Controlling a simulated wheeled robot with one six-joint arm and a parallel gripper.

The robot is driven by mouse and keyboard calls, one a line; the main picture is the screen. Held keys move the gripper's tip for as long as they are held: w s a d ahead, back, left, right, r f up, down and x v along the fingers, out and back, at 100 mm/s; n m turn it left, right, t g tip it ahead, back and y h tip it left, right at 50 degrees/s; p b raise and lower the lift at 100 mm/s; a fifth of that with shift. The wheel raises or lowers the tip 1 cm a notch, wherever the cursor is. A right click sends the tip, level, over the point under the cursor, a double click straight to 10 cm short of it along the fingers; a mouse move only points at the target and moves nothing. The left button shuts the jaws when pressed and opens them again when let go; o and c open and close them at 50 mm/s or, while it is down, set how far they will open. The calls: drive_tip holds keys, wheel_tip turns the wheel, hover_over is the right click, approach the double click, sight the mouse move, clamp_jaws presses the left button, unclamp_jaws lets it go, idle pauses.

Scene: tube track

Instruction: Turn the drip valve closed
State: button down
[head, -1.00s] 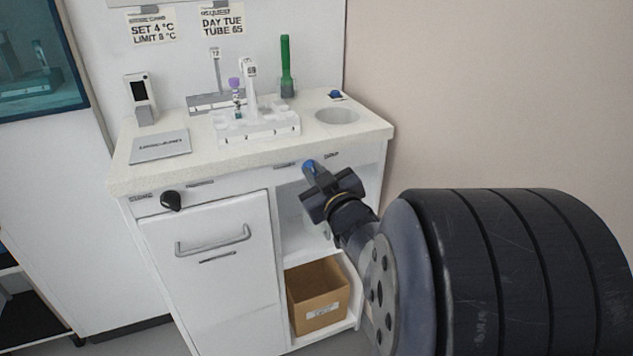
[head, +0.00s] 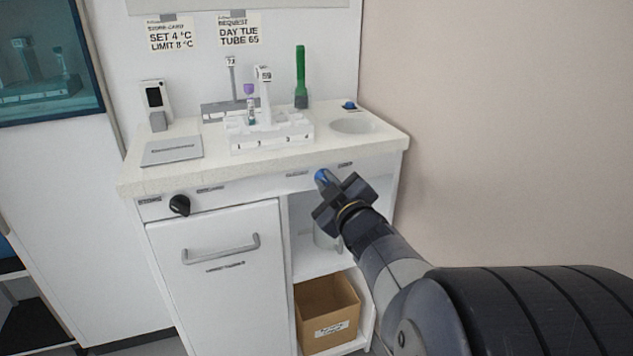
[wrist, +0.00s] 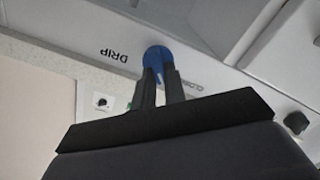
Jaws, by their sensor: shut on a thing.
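The drip valve is a round blue knob (head: 321,175) on the front edge of the counter, right of the middle. In the wrist view the blue knob (wrist: 158,57) sits between the tips of my gripper (wrist: 160,82), with a pale line on its face. In the head view my gripper (head: 328,186) reaches up to the counter front and is shut on the knob.
A black knob (head: 180,205) is on the counter front at the left, above a cabinet door with a handle (head: 222,249). A white rack (head: 271,136) with a purple-capped tube (head: 249,90) stands on the counter. A cardboard box (head: 327,306) sits on the low shelf.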

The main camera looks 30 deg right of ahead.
drive_tip(key=c, duration=1.5)
unclamp_jaws()
drive_tip(key=shift+o, duration=0.2)
drive_tip(key=s+a+p, duration=0.1)
drive_tip(key=s+p, duration=0.2)
drive_tip(key=s, duration=0.7)
drive_tip(key=shift+s+p, duration=0.3)
drive_tip(key=shift+s, duration=0.1)
drive_tip(key=shift+w, duration=0.1)
drive_tip(key=w+b, duration=0.1)
drive_tip(key=w, duration=0.2)
drive_tip(key=w+b, duration=0.1)
drive_tip(key=w, duration=0.3)
drive_tip(key=w+d+b, duration=0.1)
drive_tip(key=w, duration=0.2)
drive_tip(key=shift+w+b, duration=0.35)
drive_tip(key=shift+w, duration=0.05)
drive_tip(key=shift+s, duration=0.2)
